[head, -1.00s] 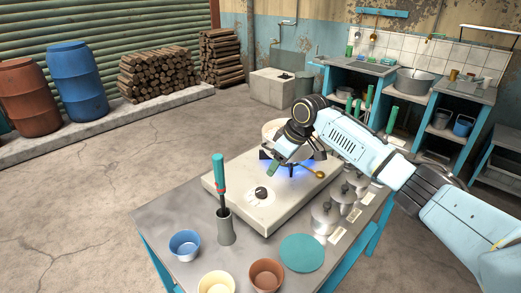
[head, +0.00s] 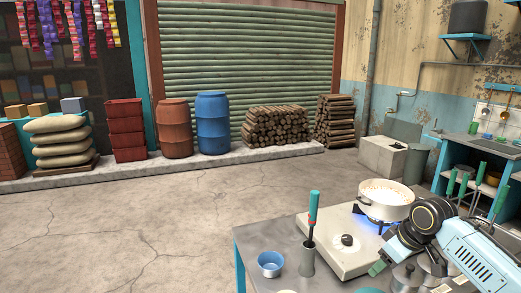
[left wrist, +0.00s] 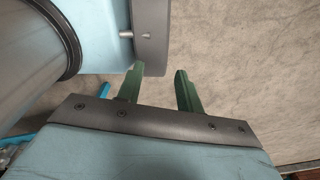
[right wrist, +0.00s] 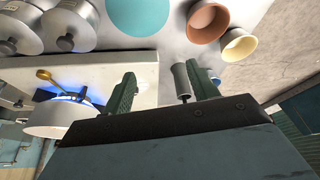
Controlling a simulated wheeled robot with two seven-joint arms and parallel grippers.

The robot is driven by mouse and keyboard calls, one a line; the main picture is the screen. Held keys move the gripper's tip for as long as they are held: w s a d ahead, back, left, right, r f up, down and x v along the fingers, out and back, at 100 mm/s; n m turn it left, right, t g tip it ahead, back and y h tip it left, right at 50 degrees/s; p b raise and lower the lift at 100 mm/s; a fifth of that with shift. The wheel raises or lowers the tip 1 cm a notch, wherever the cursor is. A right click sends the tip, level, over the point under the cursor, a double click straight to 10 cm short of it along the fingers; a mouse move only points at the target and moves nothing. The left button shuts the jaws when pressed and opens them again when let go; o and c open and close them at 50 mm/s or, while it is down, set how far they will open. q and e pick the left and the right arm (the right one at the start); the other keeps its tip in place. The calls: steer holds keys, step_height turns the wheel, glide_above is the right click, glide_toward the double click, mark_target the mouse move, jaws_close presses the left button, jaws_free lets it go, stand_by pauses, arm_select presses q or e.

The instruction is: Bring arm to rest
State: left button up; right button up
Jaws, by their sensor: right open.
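My right arm comes in at the lower right of the head view, its gripper (head: 378,268) low in front of the pot. In the right wrist view the green fingers (right wrist: 163,88) are apart with nothing between them. My left gripper (left wrist: 160,85) shows only in the left wrist view, fingers apart and empty over bare floor. The white pot (head: 386,203) with pale contents sits on the lit burner of the stove (head: 335,253); it also shows in the right wrist view (right wrist: 55,118).
A grey holder (head: 307,262) with a red-and-green-handled tool and a blue bowl (head: 270,263) stand on the table (head: 248,240). Grey lidded canisters (right wrist: 72,22), a teal disc (right wrist: 136,14) and brown (right wrist: 207,20) and cream (right wrist: 238,43) cups are near my right gripper. Floor left is clear.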

steer(key=s+a+f, duration=1.2)
steer(key=s, duration=0.2)
steer(key=s+d+m+h, duration=0.25)
steer(key=s+m, duration=0.25)
steer(key=s, duration=1.5)
step_height(320, 180, down, 25)
steer(key=s+g, duration=0.1)
steer(key=s, duration=0.1)
arm_select(q)
steer(key=w, duration=0.2)
steer(key=shift+w, duration=0.4)
arm_select(e)
steer(key=s+d+f+g, duration=0.1)
steer(key=s+d+f, duration=0.2)
steer(key=s+f, duration=1.1)
steer(key=shift+s+d+n+g, duration=0.15)
steer(key=shift+s+n+g, duration=0.15)
steer(key=shift+s, duration=0.65)
